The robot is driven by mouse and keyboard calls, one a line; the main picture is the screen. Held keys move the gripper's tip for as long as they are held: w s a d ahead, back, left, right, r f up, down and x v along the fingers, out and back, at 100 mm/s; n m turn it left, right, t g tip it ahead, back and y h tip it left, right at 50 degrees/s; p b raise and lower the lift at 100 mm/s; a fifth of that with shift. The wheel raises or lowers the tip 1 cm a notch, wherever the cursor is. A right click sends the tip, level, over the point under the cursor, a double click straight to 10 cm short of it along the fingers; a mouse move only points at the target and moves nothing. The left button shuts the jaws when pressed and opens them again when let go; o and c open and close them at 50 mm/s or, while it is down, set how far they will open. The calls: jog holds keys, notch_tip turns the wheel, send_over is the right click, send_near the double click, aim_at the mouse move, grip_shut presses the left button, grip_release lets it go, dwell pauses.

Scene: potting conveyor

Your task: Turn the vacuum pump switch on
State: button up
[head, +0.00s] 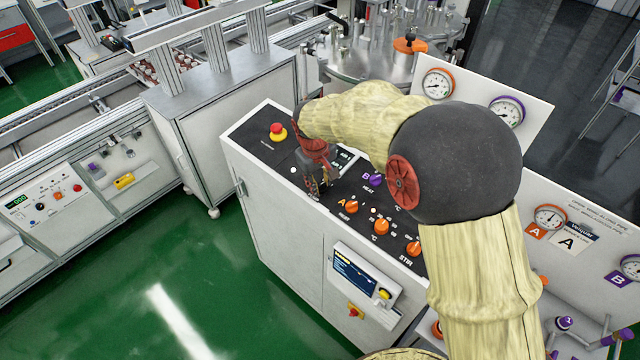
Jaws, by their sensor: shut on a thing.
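The black control panel (262,160) tops a white cabinet in the middle of the head view. My gripper (317,188) points down at this panel, left of the orange and purple knobs. It is shut on a small control there, which the fingers hide. I cannot read a vacuum pump label or see which way the switch is turned.
A red emergency stop button (278,131) stands left of my gripper. An orange knob (351,207) and a purple knob (375,179) are close on its right. A small screen (355,273) is on the cabinet front. Gauges (438,84) stand behind. Green floor (190,270) is clear at left.

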jog(key=shift+m+b, duration=0.35)
jog(key=shift+m, duration=0.85)
jog(key=o, duration=1.2)
jog(key=shift+c, duration=0.2)
jog(key=shift+r, duration=0.1)
jog(key=v, duration=1.1)
jog(key=shift+a+r, duration=0.15)
jog(key=shift+r, duration=0.2)
jog(key=shift+s, duration=0.1)
